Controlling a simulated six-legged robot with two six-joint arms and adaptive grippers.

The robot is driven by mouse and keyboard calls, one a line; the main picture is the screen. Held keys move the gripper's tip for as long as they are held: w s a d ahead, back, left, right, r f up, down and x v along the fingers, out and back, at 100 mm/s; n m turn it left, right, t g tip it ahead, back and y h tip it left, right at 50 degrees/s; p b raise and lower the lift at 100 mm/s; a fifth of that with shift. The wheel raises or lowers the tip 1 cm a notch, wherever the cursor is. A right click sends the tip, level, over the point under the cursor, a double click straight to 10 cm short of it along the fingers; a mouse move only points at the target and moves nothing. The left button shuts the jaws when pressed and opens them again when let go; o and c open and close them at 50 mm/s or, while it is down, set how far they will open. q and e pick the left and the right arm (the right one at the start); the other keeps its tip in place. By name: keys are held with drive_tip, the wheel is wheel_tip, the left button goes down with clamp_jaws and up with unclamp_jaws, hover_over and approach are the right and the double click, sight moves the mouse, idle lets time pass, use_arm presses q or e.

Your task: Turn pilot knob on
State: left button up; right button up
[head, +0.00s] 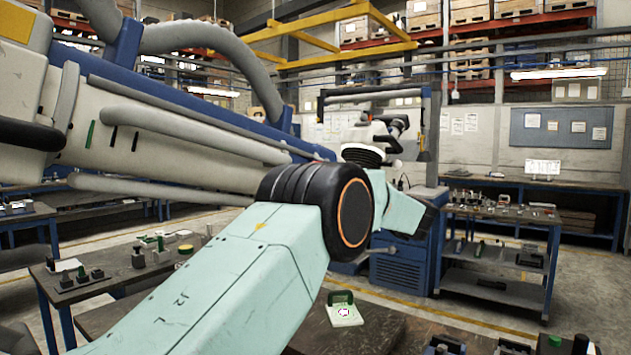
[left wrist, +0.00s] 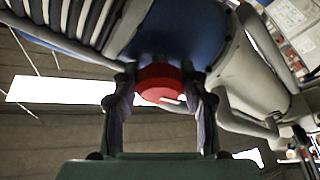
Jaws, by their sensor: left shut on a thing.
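A round red knob (left wrist: 161,92) shows in the middle of the left wrist view, on the blue and grey body of a large machine (left wrist: 184,28). My left gripper (left wrist: 160,84) has its two dark fingers on either side of the knob and is shut on it. Part of the knob's far side is hidden against the machine. In the head view my mint-green arm crosses the centre; the knob and the left gripper's fingers cannot be made out there. The right gripper is in neither view.
A large grey and blue machine arm (head: 165,125) with thick grey hoses fills the upper left of the head view. Work tables with small parts stand at the left (head: 50,281) and right (head: 492,214). A small green and white item (head: 345,314) lies on a nearer table.

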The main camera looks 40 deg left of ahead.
use_arm(q)
drive_tip(key=shift+d+f+n+g, duration=0.1)
drive_tip(key=shift+n+g, duration=0.3)
drive_tip(key=shift+n, duration=0.5)
drive_tip(key=shift+h, duration=0.3)
drive_tip(key=o, duration=1.2)
drive_tip(key=shift+d+r, duration=0.2)
drive_tip(key=shift+c, duration=0.2)
drive_tip(key=shift+a, duration=0.1)
drive_tip(key=shift+a+f, duration=0.1)
drive_tip(key=shift+a, duration=0.05)
drive_tip(key=v, duration=1.2)
